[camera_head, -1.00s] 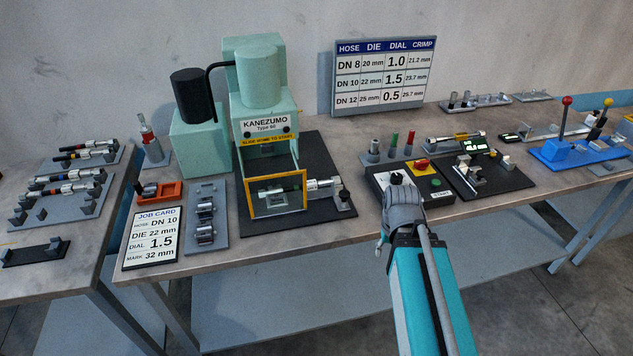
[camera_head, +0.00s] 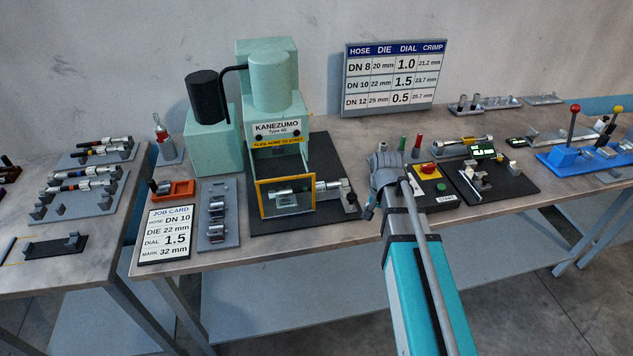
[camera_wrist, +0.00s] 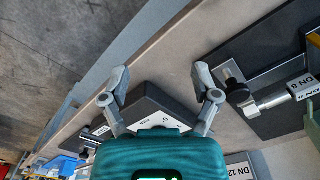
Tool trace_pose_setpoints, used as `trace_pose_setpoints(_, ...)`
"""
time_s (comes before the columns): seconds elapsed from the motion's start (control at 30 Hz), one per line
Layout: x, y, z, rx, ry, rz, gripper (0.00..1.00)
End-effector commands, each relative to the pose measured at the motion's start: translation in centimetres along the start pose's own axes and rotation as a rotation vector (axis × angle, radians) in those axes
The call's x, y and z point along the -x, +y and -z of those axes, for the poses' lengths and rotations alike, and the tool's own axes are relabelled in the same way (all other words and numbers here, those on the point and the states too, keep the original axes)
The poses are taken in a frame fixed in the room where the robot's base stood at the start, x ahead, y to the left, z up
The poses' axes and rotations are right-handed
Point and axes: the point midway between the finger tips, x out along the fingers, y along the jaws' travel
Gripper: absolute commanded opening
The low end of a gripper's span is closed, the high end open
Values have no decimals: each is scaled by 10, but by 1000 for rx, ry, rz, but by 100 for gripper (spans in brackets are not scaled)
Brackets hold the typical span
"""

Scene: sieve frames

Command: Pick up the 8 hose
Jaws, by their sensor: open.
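A hose with a silver end fitting (camera_head: 328,186) lies across the press, partly behind its yellow-framed guard. In the wrist view a silver fitting (camera_wrist: 268,103) at the right carries a white "DN 8" tag (camera_wrist: 303,87), next to a black knob; the rest is cut off by the picture edge. My gripper (camera_head: 370,210) is right of the press, in front of the control box, apart from the hose. In the wrist view its two fingers (camera_wrist: 159,78) are spread with nothing between them, over the control box. A "DN 12" tag (camera_wrist: 238,170) shows at the bottom.
The green press (camera_head: 270,85) stands behind the guard. The control box (camera_head: 437,200) is right of my gripper. More hoses lie on a grey rack (camera_head: 85,201) on the left table. The job card (camera_head: 166,236) reads DN 10. The table's front edge runs below my gripper.

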Motion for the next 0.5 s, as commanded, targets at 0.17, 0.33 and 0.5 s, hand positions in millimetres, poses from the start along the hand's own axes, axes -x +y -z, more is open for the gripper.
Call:
trace_pose_setpoints(0.17,33,-64,36,-225,0,0,79)
trace_pose_setpoints(0.33,56,-121,58,-444,0,0,79)
trace_pose_setpoints(0.5,76,-174,73,-645,0,0,79)
